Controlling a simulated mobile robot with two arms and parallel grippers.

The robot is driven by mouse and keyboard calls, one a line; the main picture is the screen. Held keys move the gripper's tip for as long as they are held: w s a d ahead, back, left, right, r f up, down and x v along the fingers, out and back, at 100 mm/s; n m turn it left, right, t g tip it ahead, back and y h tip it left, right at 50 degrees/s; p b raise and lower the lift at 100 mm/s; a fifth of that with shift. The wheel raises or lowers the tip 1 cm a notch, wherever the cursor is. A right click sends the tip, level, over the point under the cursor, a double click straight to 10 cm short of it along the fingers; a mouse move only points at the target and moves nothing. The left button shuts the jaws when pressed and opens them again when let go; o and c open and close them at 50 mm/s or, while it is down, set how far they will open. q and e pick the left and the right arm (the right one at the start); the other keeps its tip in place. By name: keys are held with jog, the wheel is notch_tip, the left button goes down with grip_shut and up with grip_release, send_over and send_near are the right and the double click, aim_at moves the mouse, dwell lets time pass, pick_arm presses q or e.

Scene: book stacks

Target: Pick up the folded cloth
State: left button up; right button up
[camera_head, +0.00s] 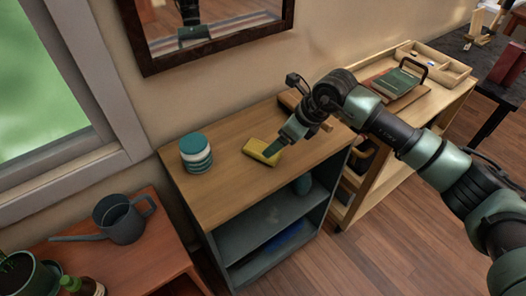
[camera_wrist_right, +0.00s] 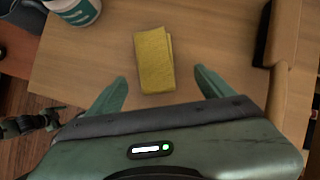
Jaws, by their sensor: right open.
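A yellow folded cloth (camera_head: 258,150) lies on the wooden top of a low shelf unit in the head view. In the right wrist view the cloth (camera_wrist_right: 154,60) lies in front of my right gripper, between the lines of its two fingers but beyond their tips. My right gripper (camera_head: 276,149) is just to the right of the cloth in the head view. Its green fingers (camera_wrist_right: 160,82) are spread wide and hold nothing. Whether the fingertips are level with the cloth I cannot tell.
A white and teal round container (camera_head: 196,152) stands left of the cloth. A wooden object (camera_head: 289,100) lies behind my right gripper. A watering can (camera_head: 121,219) stands on a lower table at left. The shelf top (camera_head: 207,197) is bare in front of the container.

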jog(key=b+x, duration=0.1)
jog(key=x, duration=0.2)
jog(key=a+b+x, duration=0.1)
jog(key=x, duration=0.2)
jog(key=shift+a+f+b, duration=0.1)
jog(key=shift+f+b, duration=0.05)
jog(key=shift+b, duration=0.25)
pick_arm(q)
notch_tip(320, 180, down, 3)
jog(key=shift+f, duration=0.1)
pick_arm(e)
jog(key=shift+c, duration=0.3)
